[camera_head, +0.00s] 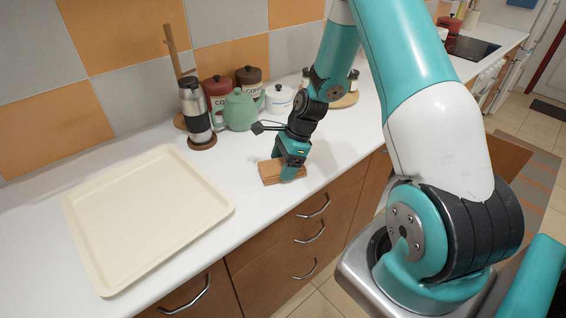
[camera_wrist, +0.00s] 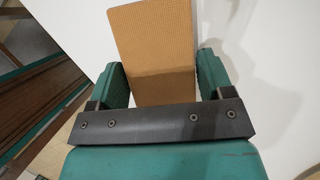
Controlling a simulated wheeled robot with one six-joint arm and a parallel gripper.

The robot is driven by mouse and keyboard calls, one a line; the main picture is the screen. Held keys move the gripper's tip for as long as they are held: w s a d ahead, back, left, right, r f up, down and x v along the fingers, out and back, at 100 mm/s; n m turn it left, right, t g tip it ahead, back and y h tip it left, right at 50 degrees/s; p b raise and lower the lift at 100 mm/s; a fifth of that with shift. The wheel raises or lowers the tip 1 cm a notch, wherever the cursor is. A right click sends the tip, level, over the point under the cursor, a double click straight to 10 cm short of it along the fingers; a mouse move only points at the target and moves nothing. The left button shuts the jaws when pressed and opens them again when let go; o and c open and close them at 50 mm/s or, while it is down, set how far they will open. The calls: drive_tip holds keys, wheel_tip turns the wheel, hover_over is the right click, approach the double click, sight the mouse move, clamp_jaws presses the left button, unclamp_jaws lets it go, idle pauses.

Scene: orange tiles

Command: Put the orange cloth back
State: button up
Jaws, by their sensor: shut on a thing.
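The orange cloth (camera_head: 271,172) is a small folded rectangle, orange-brown, near the front edge of the white counter. In the wrist view the cloth (camera_wrist: 155,45) reaches up between the two green fingers, its far part beyond them. My gripper (camera_head: 288,174) points down at the cloth and is shut on it; it also shows in the wrist view (camera_wrist: 158,85). The cloth looks to be at or just above the counter top; I cannot tell whether it touches. Part of the cloth is hidden behind my gripper.
A cream tray (camera_head: 214,212), empty, lies on the counter (camera_head: 235,250) at left. A flask (camera_head: 194,108), a green teapot (camera_head: 238,110), red and brown canisters (camera_head: 217,88) and a white pot (camera_head: 279,100) stand along the wall. Drawers with handles are below the counter edge.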

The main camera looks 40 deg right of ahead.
drive_tip(key=shift+f, duration=0.2)
drive_tip(key=o, duration=1)
drive_tip(key=shift+c, duration=0.2)
